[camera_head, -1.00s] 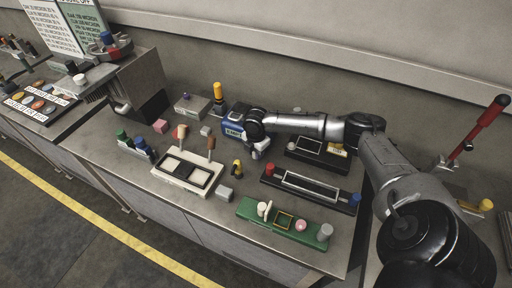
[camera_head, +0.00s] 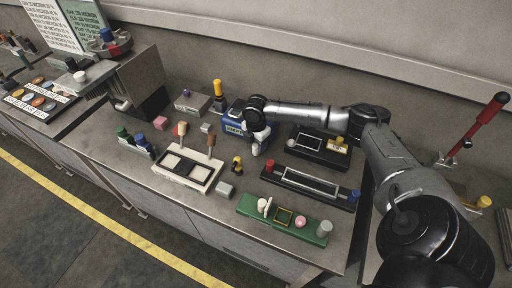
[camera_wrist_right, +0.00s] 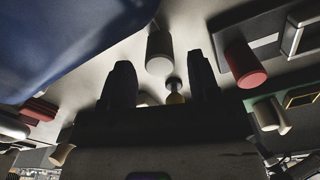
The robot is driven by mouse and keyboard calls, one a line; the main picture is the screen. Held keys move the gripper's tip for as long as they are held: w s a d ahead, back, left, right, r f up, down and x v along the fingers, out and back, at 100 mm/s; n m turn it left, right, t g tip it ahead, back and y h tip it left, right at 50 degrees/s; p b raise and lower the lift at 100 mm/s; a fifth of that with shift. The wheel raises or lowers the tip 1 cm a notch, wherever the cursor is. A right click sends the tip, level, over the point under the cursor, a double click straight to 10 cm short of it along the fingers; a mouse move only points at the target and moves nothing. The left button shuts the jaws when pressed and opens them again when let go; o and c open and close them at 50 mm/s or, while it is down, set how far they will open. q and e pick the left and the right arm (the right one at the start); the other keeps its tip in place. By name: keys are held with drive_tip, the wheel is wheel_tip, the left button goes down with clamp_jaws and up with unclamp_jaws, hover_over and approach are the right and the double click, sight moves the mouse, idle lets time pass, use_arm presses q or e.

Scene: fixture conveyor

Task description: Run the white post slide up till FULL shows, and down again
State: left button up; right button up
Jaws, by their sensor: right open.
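My right gripper (camera_head: 258,150) points down in the head view, just right of a blue box (camera_head: 233,124) with a white label. In the right wrist view its two dark fingers (camera_wrist_right: 161,82) are apart with nothing between them. A pale grey, round post (camera_wrist_right: 160,52) stands beyond the fingertips there; I cannot tell whether it is the white post slide. A white post (camera_head: 263,205) stands on a green fixture (camera_head: 250,214) at the front, apart from the gripper. No FULL sign is readable. My left gripper is not in view.
A black rail fixture with a red knob (camera_head: 269,166) and a blue knob (camera_head: 354,196) lies right of the gripper. A small yellow and black piece (camera_head: 237,166) stands in front. A white tray (camera_head: 172,187) with wooden handles is at left. A red lever (camera_head: 485,126) rises at right.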

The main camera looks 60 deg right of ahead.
sight(256, 145)
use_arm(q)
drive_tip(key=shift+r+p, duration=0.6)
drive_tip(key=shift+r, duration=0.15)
use_arm(e)
wheel_tip(256, 145, up, 10)
drive_tip(key=shift+f, duration=0.15)
